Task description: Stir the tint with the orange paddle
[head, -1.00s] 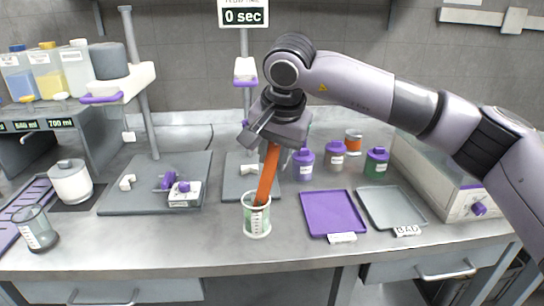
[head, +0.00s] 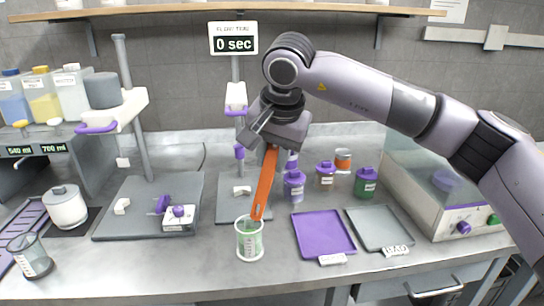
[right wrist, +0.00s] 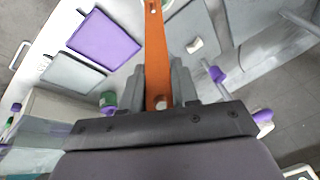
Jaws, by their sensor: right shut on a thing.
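My right gripper (head: 272,140) is shut on the orange paddle (head: 265,185) and holds it steeply, with its lower end pointing down and slightly left. A clear beaker (head: 250,246) with pale green tint stands on the bench below. The paddle's lower end shows at the beaker's upper rim, on the right side; I cannot tell whether it is just inside or just above. In the right wrist view the paddle (right wrist: 157,50) runs up from between the fingers (right wrist: 160,90). The beaker does not show there. My left gripper is not in view.
A purple tray (head: 323,235) and a grey tray (head: 380,228) lie right of the beaker. Several purple-lidded jars (head: 294,186) stand behind them. A stand with a grey base (head: 232,209) is behind the beaker.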

